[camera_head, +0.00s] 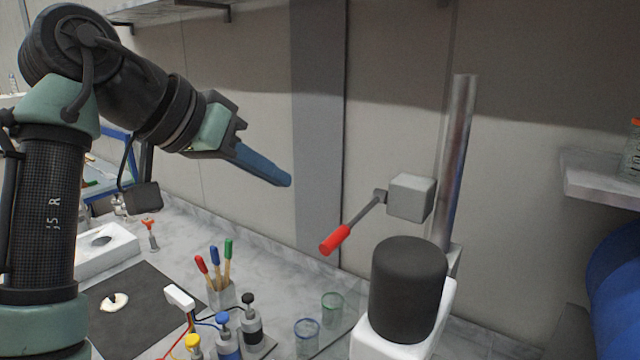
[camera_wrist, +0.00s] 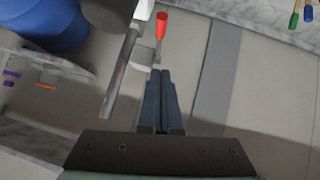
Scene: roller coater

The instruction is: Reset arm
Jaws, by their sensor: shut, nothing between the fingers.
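My gripper (camera_head: 284,181) is raised in the air in the head view, above the bench and left of the red-handled lever. Its blue fingers are together with nothing between them. In the wrist view the two closed fingers (camera_wrist: 161,75) point up the picture, towards the lever and metal post. My arm comes in from the left side of the head view and is bent at the top. The fingers look apart from everything around them.
The roller device has a black cylinder (camera_head: 408,290), a metal post (camera_head: 456,160) and a red lever handle (camera_head: 336,239). Brushes (camera_head: 214,256), bottles (camera_head: 252,318) and glass cups (camera_head: 331,306) stand on the bench below. A shelf (camera_head: 600,180) and a blue drum (camera_head: 615,285) are at right.

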